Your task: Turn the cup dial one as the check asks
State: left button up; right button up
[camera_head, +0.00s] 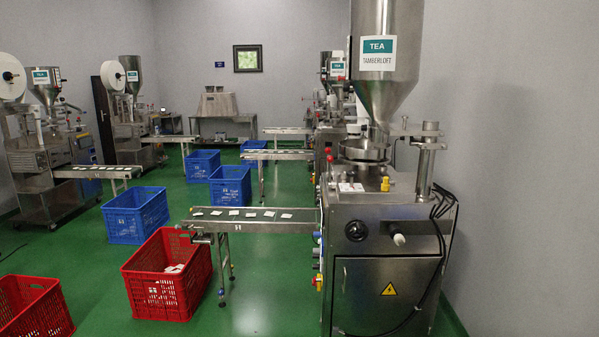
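A steel teabag packing machine (389,270) stands at the right, with a tall hopper (388,85) labelled "TEA TAMBERLOFT" above it. A round black knob (357,231) is on the upper front of its cabinet, and a pale-ended handle or knob (398,239) sticks out to its right. I cannot tell which of these, if either, is the cup dial. A round metal cup assembly (364,150) sits under the hopper. No dial markings or check text can be read. Neither of my grippers shows in this view.
A conveyor (255,227) with several white teabags runs left from the machine. A red crate (168,276) stands below its end, another red crate (33,306) at lower left. Blue crates (136,215) and other packers stand farther back. Green floor (265,310) is clear before the machine.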

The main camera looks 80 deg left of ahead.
aim_at(351, 174)
jog(key=u, duration=2.4)
jog(key=i+j+z, duration=0.1)
jog(key=i+j, duration=0.4)
jog(key=i, duration=0.15)
jog(key=i+z, duration=0.4)
jog(key=i, duration=0.8)
